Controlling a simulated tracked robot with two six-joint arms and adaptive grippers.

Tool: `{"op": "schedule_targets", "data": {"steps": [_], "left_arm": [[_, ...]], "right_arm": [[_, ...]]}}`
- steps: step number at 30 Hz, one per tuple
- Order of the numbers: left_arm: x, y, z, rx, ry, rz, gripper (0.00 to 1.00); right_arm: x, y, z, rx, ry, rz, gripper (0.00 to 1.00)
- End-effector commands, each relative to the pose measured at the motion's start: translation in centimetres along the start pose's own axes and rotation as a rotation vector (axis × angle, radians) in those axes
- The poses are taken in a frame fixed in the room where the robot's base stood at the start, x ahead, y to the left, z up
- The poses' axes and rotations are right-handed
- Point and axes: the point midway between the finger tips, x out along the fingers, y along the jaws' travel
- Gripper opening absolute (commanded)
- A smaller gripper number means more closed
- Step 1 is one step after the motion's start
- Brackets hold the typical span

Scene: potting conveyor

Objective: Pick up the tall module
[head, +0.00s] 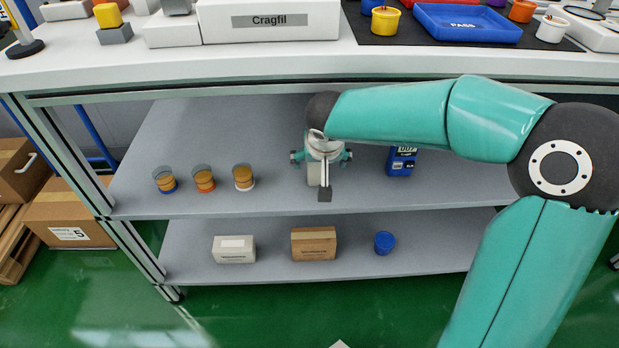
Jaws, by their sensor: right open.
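My right gripper (322,178) hangs at the end of its teal arm in front of the upper shelf, near its middle. It is open, and I see nothing held in it. The wrist and arm hide the shelf behind. I cannot tell for certain which thing is the tall module. Three small clear cups with amber filling stand on the upper shelf to the left: one with a blue base (165,180), one with an orange base (204,180) and one with a white base (243,178). My left gripper is not in view.
A blue labelled box (401,161) stands right of the gripper. The lower shelf holds a white box (234,250), a brown box (313,244) and a blue tub (384,243). The worktop (200,62) overhangs the shelves, with a blue tray (467,24) on it.

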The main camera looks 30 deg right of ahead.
Motion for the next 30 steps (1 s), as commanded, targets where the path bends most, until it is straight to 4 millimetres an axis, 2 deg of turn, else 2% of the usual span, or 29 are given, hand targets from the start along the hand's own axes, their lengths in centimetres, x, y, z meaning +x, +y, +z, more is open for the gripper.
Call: {"op": "schedule_targets", "data": {"steps": [7, 18, 19, 30], "left_arm": [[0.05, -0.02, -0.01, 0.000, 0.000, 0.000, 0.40], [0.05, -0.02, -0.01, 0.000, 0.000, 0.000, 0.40], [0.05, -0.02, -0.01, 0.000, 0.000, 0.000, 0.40], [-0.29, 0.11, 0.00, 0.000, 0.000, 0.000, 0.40]], "right_arm": [[0.22, -0.01, -0.07, 0.000, 0.001, -0.001, 0.89], [0.21, 0.03, -0.03, 0.000, 0.000, -0.001, 0.27], [0.21, 0.03, -0.03, 0.000, 0.000, -0.001, 0.24], [0.03, 0.05, -0.13, 0.000, 0.000, 0.000, 0.23]]}}
